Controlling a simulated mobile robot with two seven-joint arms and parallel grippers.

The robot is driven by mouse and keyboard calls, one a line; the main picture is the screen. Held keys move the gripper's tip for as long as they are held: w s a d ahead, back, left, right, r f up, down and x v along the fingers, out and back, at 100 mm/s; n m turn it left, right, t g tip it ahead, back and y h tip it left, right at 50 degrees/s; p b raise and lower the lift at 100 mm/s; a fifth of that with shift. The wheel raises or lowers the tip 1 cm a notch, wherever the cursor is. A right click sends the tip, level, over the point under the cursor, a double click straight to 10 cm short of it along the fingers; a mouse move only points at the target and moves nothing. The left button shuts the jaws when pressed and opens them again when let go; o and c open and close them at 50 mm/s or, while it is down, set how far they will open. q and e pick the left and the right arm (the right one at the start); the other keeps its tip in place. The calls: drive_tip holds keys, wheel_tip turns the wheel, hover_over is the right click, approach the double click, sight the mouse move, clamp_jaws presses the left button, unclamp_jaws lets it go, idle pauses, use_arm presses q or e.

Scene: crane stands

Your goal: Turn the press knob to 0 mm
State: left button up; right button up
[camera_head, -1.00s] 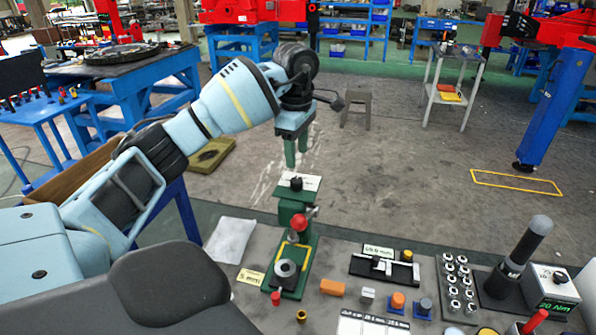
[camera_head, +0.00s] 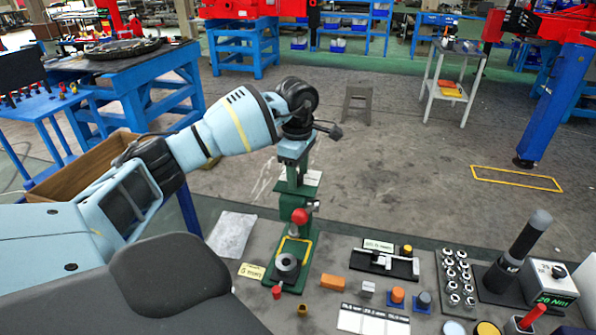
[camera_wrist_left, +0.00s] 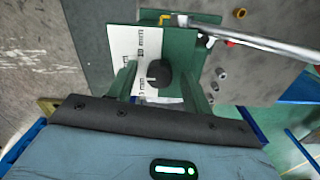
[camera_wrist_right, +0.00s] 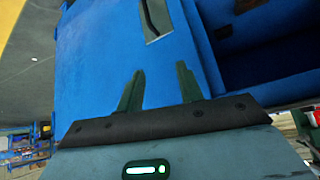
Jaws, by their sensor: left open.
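The green press (camera_head: 305,245) stands on the grey bench, with a red ball handle (camera_head: 299,216).
Right of the press lie an orange block (camera_head: 333,282), a black fixture (camera_head: 384,262), and a rack of several silver sockets (camera_head: 456,278). A dark upright tool (camera_head: 520,250) stands further right. A white sheet (camera_head: 231,235) lies left of the press.

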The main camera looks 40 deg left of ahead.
use_arm(q)
drive_tip(key=c, duration=1)
drive_tip(key=shift+o, duration=0.2)
drive_tip(key=shift+r, duration=0.1)
use_arm(e)
drive_tip(key=shift+w+r, duration=0.1)
drive_tip(key=shift+r, duration=0.1)
use_arm(q)
drive_tip(key=shift+r+n+p, duration=0.1)
drive_tip(key=shift+n+p, duration=0.45)
drive_tip(key=shift+n, duration=0.55)
drive_tip(key=n+p, duration=0.2)
drive_tip(key=n, duration=0.3)
drive_tip(key=shift+w, duration=0.1)
drive_tip(key=n+p, duration=0.1)
drive_tip(key=n, duration=0.2)
drive_tip(key=shift+n, duration=0.9)
use_arm(e)
drive_tip(key=w+r+t, duration=0.1)
drive_tip(key=w+r, duration=0.2)
drive_tip(key=r, duration=0.2)
drive_tip(key=shift+w+d, duration=0.35)
use_arm(q)
drive_tip(key=shift+f, duration=0.2)
use_arm(e)
drive_tip(key=shift+r, duration=0.1)
